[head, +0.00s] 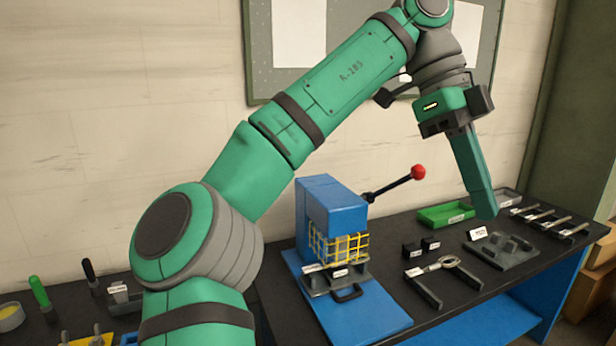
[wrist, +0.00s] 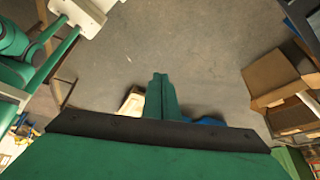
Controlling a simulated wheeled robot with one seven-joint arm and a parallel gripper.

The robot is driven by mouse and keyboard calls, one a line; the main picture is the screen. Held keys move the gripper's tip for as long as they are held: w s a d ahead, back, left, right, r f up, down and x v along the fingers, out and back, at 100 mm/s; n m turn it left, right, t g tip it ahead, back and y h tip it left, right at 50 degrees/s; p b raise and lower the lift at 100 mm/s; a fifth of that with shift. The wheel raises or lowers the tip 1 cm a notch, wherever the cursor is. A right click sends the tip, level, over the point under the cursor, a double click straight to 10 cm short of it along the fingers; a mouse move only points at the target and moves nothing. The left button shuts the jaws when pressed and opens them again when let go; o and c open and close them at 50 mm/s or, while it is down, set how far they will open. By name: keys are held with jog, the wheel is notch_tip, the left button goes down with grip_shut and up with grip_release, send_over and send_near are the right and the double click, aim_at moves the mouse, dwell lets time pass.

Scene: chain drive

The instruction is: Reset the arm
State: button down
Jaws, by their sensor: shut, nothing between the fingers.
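My arm is raised over the bench, with its wrist at the upper right of the head view. My gripper (head: 487,212) points down, its fingers together, above the right part of the black bench (head: 462,305). In the wrist view my gripper (wrist: 158,80) shows as a narrow green shape with nothing held at its tip. From the head view it overlaps the area near the green tray (head: 446,215), but the wrist view shows mostly floor beyond the fingertips.
A blue press (head: 331,205) with a yellow guard and a red-knobbed lever (head: 418,172) stands left of my gripper. Grey fixtures (head: 502,250) and several metal tools lie on the bench's right. Cardboard boxes (wrist: 276,77) stand on the grey floor (wrist: 190,45).

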jog(key=w+d+f+n+t+h, duration=0.1)
jog(key=w+d+f+n+h, duration=0.3)
jog(key=f, duration=0.6)
jog(key=w+d+f+n+t+h, duration=0.1)
jog(key=w+d+f+n+h, duration=0.25)
jog(key=f, duration=0.55)
jog(key=w+d+f+n+t+h, duration=0.1)
jog(key=w+d+f+h, duration=0.4)
jog(key=f, duration=0.5)
jog(key=s+a+f+n+t+y, duration=0.1)
jog(key=a+f+n+t+y, duration=0.15)
jog(key=f+n+t, duration=1.15)
jog(key=s+a+f+n+t+y, duration=0.2)
jog(key=s+a+f+n+y, duration=0.55)
jog(key=s+a+f, duration=1.25)
jog(key=s+a+r+m+y, duration=0.1)
jog(key=s+a+r+y, duration=0.1)
jog(key=s+a, duration=0.4)
jog(key=s+a+r+m+y, duration=0.1)
jog(key=s+a+r+y, duration=0.2)
jog(key=s+a, duration=0.4)
jog(key=s+y, duration=0.1)
jog(key=s, duration=0.7)
jog(key=shift+m, duration=0.4)
